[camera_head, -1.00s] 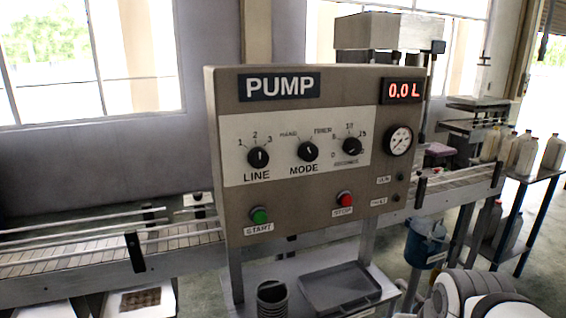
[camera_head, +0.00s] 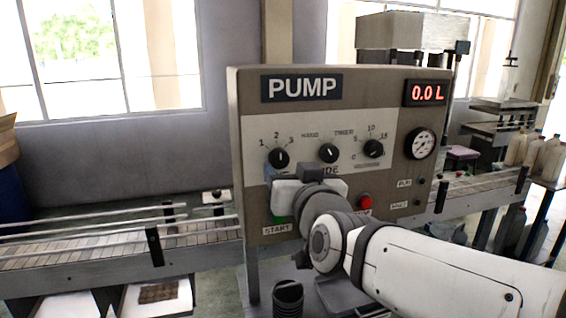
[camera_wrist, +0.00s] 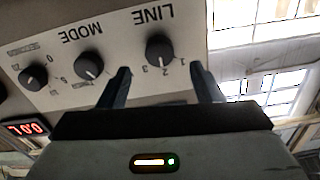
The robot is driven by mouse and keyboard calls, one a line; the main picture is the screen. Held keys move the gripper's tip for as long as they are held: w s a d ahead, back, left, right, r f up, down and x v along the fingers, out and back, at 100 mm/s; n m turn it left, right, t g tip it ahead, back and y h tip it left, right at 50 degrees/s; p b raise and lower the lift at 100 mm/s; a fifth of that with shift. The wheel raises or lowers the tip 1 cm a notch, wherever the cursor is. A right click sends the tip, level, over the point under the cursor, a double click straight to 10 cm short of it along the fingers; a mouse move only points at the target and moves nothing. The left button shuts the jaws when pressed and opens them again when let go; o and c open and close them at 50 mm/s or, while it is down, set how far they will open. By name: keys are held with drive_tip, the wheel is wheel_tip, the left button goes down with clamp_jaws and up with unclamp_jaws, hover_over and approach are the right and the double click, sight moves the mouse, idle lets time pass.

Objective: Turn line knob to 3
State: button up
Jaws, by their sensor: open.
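The LINE knob (camera_head: 278,158) is black and round, at the upper left of the pump panel (camera_head: 258,105). Its scale reads 1, 2, 3, and its white mark points about at 2. In the wrist view the knob (camera_wrist: 159,50) appears upside down, with its mark toward the 2. My gripper (camera_wrist: 161,68) is open, its two dark fingers spread either side of the LINE knob's scale, with nothing between them. In the head view my gripper (camera_head: 308,188) is just below the knobs, and its fingertips are hard to make out.
The MODE knob (camera_head: 328,153) and a third knob (camera_head: 373,148) sit to the right. A conveyor (camera_head: 100,250) runs behind the panel. The display (camera_head: 427,93) reads 0.0 L.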

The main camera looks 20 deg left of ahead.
sight(281, 161)
drive_tip(key=shift+p+x, duration=0.5)
drive_tip(key=shift+x, duration=1.95)
drive_tip(key=shift+c, duration=0.2)
drive_tip(key=c, duration=1)
drive_tip(key=shift+o, duration=0.2)
